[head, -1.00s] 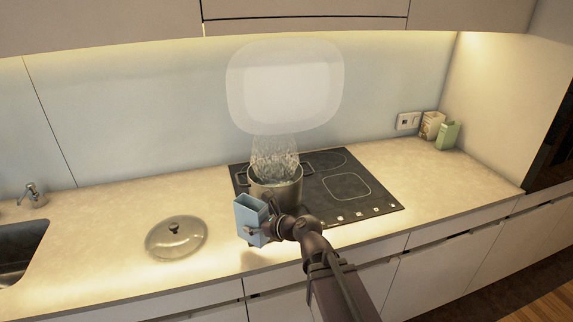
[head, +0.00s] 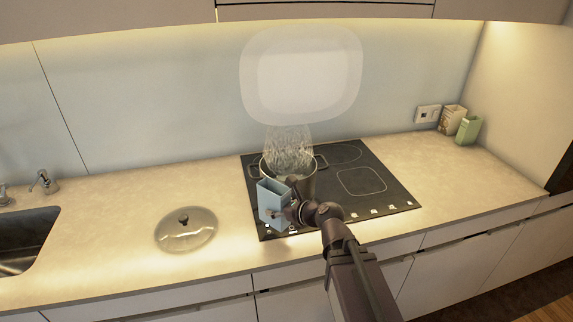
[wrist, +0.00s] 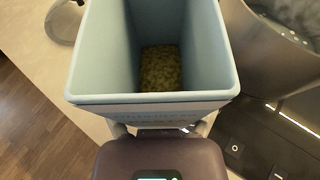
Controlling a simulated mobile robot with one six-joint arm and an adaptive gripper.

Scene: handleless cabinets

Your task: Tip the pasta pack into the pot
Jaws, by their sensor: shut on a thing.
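The pasta pack is a light blue open-topped box (head: 272,202), upright or nearly so. In the wrist view the pack (wrist: 88,60) shows yellowish pasta (wrist: 161,68) at its bottom. My gripper (head: 287,212) is shut on the pack and holds it at the front left of the pot. The pot (head: 302,188) is metal, without a lid, and stands on the hob with steam rising from it. In the wrist view the pot (wrist: 262,55) is close to the right of the pack. The gripper's fingertips are mostly hidden by the pack.
A glass lid (head: 186,232) lies on the counter left of the black hob (head: 375,190). A sink (head: 22,240) is at the far left. The counter between sink and lid is clear.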

